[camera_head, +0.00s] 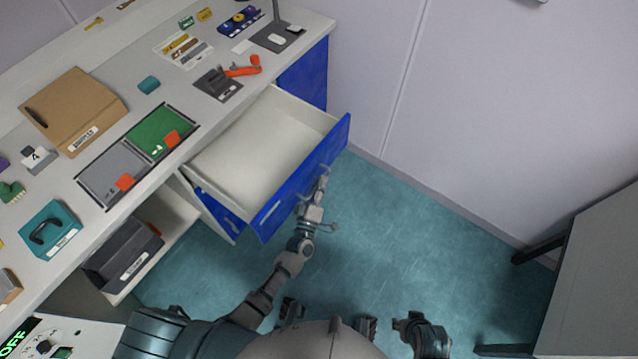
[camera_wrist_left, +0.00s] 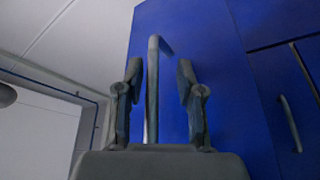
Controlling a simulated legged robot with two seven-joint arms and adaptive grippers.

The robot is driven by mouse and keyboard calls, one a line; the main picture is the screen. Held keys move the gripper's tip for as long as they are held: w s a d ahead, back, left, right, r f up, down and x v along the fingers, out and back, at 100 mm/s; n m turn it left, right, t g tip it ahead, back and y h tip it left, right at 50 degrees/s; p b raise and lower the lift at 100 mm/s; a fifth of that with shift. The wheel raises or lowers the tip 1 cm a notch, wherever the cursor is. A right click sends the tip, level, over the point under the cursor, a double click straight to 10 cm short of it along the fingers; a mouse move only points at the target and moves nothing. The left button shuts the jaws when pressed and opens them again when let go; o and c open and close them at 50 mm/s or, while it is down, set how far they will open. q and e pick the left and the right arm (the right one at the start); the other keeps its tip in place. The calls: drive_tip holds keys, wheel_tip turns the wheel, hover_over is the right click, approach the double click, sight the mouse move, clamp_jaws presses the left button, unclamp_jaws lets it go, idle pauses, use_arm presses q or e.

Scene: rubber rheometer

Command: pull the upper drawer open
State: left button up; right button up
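The upper drawer (camera_head: 240,160) is pulled well out from under the counter. It is empty, with a white inside and a blue front (camera_head: 335,146). My left gripper (camera_head: 320,180) is at the outer side of this front. In the left wrist view the grey bar handle (camera_wrist_left: 153,95) stands between the two fingers of the left gripper (camera_wrist_left: 160,90). The fingers are apart, with a gap on either side of the handle.
A lower blue drawer front (camera_head: 222,214) and an open shelf with a dark bin (camera_head: 125,258) lie below the counter. The counter (camera_head: 115,45) holds a cardboard box (camera_head: 75,105), mats and small tools. A grey table (camera_head: 600,270) stands at right. The teal floor (camera_head: 420,240) between is clear.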

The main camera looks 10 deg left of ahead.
use_arm(q)
drive_tip(key=shift+r, duration=0.1)
drive_tip(key=v, duration=1.2)
drive_tip(key=shift+d, duration=0.1)
use_arm(e)
drive_tip(key=shift+r, duration=0.15)
use_arm(q)
drive_tip(key=s+f+m+g+h+p, duration=0.3)
drive_tip(key=s+f+m+g+p, duration=0.35)
drive_tip(key=f, duration=0.65)
drive_tip(key=s+a+f+m+g+y, duration=0.1)
drive_tip(key=s+a+f+m+g, duration=0.1)
drive_tip(key=s, duration=0.4)
drive_tip(key=s+a+f+m+g+y+p, duration=0.1)
drive_tip(key=s+a+f+m+g, duration=0.1)
drive_tip(key=s+a+f+g, duration=0.2)
drive_tip(key=s+a+f+m+g+y, duration=0.1)
drive_tip(key=s+a+f+m+g, duration=0.2)
drive_tip(key=s, duration=0.6)
drive_tip(key=f+g, duration=0.2)
drive_tip(key=g, duration=0.1)
drive_tip(key=shift+s+y, duration=0.4)
use_arm(e)
drive_tip(key=s+f, duration=0.2)
drive_tip(key=f, duration=0.8)
drive_tip(key=s+f, duration=0.1)
drive_tip(key=f, duration=0.9)
drive_tip(key=shift+s+d+f+g, duration=0.15)
drive_tip(key=shift+s+f+g, duration=0.05)
drive_tip(key=shift+s+g, duration=0.2)
